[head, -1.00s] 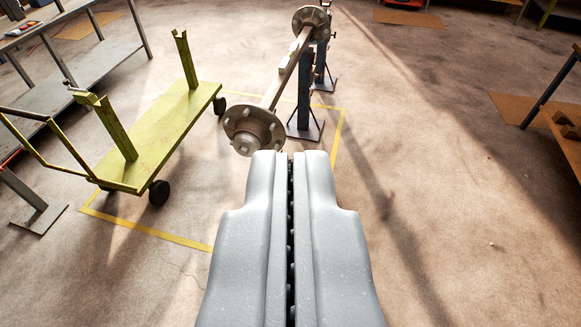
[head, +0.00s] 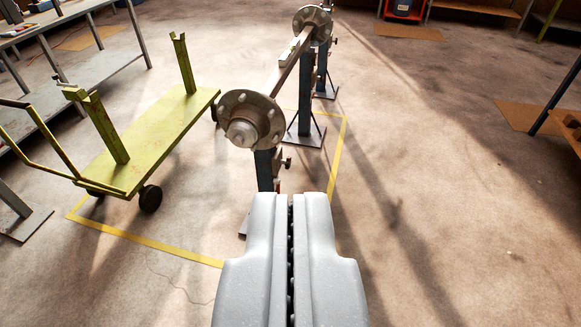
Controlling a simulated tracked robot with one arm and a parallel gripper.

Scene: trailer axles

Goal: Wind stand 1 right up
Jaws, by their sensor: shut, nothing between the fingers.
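A trailer axle (head: 285,70) runs away from me, with a round studded hub (head: 251,118) at the near end and another hub (head: 312,22) at the far end. Blue-grey stands rise under it: a near stand (head: 264,170) with a small knob (head: 286,163) on its right side, a middle stand (head: 305,105) and a far stand (head: 322,70). No numbers are readable on them, so I cannot tell which is stand 1. My gripper (head: 290,197) is shut and empty, its tips appearing just below the near stand's knob. It hides part of that stand's foot.
A green trolley (head: 155,135) with upright posts stands left of the axle. A yellow floor line (head: 150,240) borders the axle area. A grey bench (head: 80,50) is at upper left and a wooden-topped bench (head: 570,125) at the right edge. The floor to the right is mostly clear.

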